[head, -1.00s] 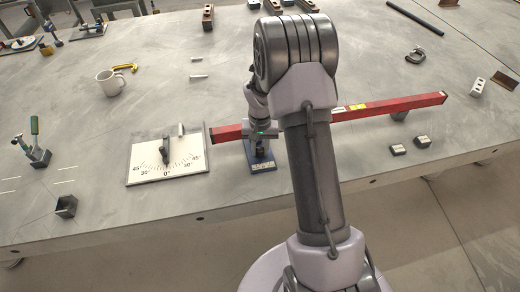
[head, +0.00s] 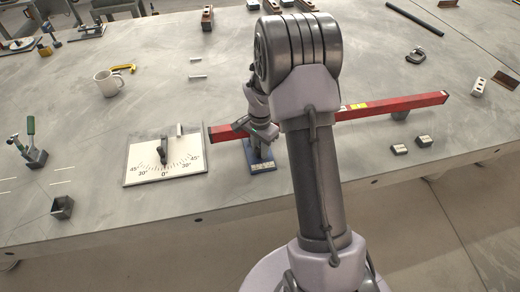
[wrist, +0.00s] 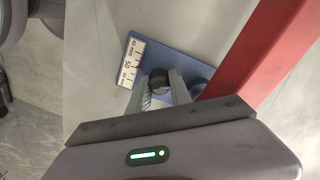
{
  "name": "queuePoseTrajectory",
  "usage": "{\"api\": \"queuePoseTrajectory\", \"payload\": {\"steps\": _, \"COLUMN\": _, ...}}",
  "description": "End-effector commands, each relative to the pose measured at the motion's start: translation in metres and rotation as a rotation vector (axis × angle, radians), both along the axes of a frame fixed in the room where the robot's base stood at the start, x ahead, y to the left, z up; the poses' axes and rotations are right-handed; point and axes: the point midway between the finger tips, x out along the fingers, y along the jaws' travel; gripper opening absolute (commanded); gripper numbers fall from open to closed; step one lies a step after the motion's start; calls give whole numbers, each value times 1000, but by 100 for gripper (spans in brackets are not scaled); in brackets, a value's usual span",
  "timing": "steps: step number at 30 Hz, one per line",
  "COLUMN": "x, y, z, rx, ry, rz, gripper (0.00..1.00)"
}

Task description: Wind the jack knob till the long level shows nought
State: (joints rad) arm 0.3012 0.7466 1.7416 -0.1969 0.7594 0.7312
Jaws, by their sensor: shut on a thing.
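The long red level (head: 390,104) lies across the table behind my arm, its left end close to the jack and its right part on a grey support (head: 399,114). The blue jack base (head: 262,167) stands under my gripper. My gripper (wrist: 163,86) points down and is shut on the dark round jack knob (wrist: 159,82), seen between the fingers in the wrist view. The red level also shows in the wrist view (wrist: 265,50). Its vial reading is too small to tell.
A white angle dial board (head: 165,172) with a dark pointer lies left of the jack. Small blocks (head: 399,149) lie at the right near the front edge.

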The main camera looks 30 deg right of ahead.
Motion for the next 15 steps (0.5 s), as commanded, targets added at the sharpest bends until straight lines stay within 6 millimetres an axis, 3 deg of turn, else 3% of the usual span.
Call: {"api": "queuePoseTrajectory", "payload": {"steps": 15, "x": 0, "y": 0, "z": 1, "rx": -1, "ry": -1, "rz": -47, "gripper": 0}}
